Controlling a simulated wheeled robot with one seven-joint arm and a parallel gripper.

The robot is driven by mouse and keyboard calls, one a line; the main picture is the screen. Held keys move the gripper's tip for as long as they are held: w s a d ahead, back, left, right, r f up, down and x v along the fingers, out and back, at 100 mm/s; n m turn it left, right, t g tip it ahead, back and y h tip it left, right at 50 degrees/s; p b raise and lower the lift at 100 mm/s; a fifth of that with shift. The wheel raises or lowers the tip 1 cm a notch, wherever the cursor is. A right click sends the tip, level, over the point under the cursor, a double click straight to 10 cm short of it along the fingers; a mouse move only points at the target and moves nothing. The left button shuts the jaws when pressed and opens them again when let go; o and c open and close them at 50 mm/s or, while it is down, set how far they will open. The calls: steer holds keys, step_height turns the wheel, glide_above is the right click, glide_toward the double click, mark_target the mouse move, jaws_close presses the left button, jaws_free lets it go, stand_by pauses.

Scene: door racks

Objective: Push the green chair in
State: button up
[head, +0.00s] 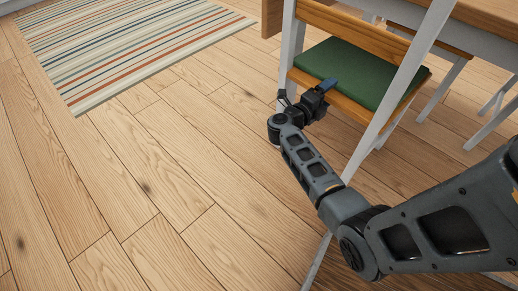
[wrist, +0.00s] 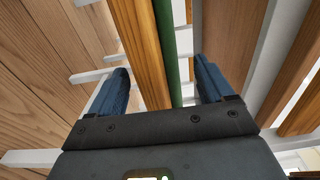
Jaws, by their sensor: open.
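The green chair has a flat green cushion (head: 362,72) on a wooden seat, with white legs and a wooden backrest bar (head: 350,27). It stands at the upper right of the head view, beside the table (head: 488,14). My gripper (head: 327,86) is at the left part of the seat's near edge, its blue finger overlapping the cushion in the picture. In the wrist view, my gripper (wrist: 160,68) is open, with the wooden seat edge (wrist: 140,50) and a strip of green cushion (wrist: 167,50) between the spread fingers. Contact cannot be told.
A striped rug (head: 130,40) lies on the wooden floor at the upper left. The floor (head: 150,180) left of my arm is clear. Another chair's wooden part (head: 436,38) and white legs show under the table at the right.

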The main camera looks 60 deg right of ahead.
steer(key=p+v, duration=0.2)
steer(key=v, duration=1)
steer(key=shift+r, duration=0.1)
steer(key=s+a+r+m+t+y, duration=0.6)
steer(key=a+m+t, duration=0.1)
steer(key=a+m, duration=0.4)
steer(key=s+a+r+m+t+y, duration=0.5)
steer(key=a+r+m+t+y, duration=0.1)
steer(key=a+m, duration=0.45)
steer(key=s+a+r+m+t+y, duration=0.5)
steer(key=s+a+m+t, duration=0.15)
steer(key=a+m, duration=0.45)
step_height(320, 180, up, 29)
steer(key=p, duration=2.8)
steer(key=shift+d+p, duration=0.25)
steer(key=shift+p, duration=0.1)
steer(key=shift+w, duration=0.15)
